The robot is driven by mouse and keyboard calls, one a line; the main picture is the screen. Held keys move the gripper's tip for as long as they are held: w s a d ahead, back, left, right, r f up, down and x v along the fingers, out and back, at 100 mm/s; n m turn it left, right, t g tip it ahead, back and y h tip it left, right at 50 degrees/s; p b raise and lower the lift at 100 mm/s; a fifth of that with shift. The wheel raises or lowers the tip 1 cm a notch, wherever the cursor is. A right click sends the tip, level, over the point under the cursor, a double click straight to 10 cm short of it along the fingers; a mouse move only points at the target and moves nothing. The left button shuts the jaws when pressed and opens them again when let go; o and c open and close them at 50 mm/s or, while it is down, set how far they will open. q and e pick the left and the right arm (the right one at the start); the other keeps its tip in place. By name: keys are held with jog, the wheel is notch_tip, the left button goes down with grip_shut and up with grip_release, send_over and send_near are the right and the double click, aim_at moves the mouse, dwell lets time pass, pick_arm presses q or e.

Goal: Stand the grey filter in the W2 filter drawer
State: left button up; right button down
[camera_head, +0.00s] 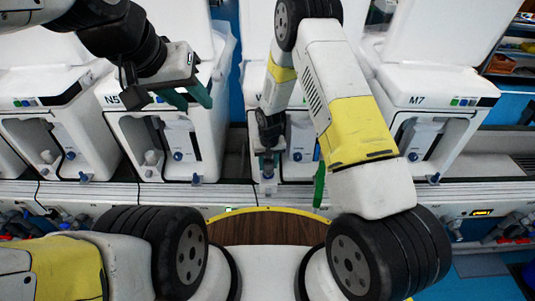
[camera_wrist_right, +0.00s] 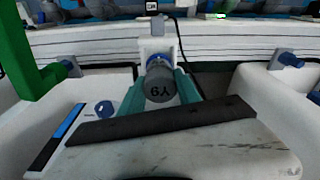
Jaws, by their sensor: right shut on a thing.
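The grey filter (camera_wrist_right: 160,82) is a short dark cylinder with a marking on its end that looks like "Y9". In the right wrist view it sits between the teal fingers of my right gripper (camera_wrist_right: 162,90), which is shut on it. A narrow white drawer (camera_wrist_right: 158,46) with a blue knob is right behind the filter; I cannot tell whether the filter rests in it. In the head view my right gripper (camera_head: 268,163) reaches down at the middle machine, over the white drawer (camera_head: 266,187). No W2 label is readable. My left gripper (camera_head: 188,97) is open and empty before the N5 machine.
White machines line the bench, with N5 (camera_head: 115,120) left and M7 (camera_head: 420,120) right. My right arm hides much of the middle machine. A green part (camera_head: 319,185) stands right of the drawer and shows large in the right wrist view (camera_wrist_right: 30,55). A brown round surface (camera_head: 265,232) is in front.

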aim_at(268, 171)
jog(key=shift+f, duration=2.35)
jog(key=shift+f, duration=0.1)
jog(key=c, duration=0.9)
grip_release()
jog(key=shift+o, duration=0.2)
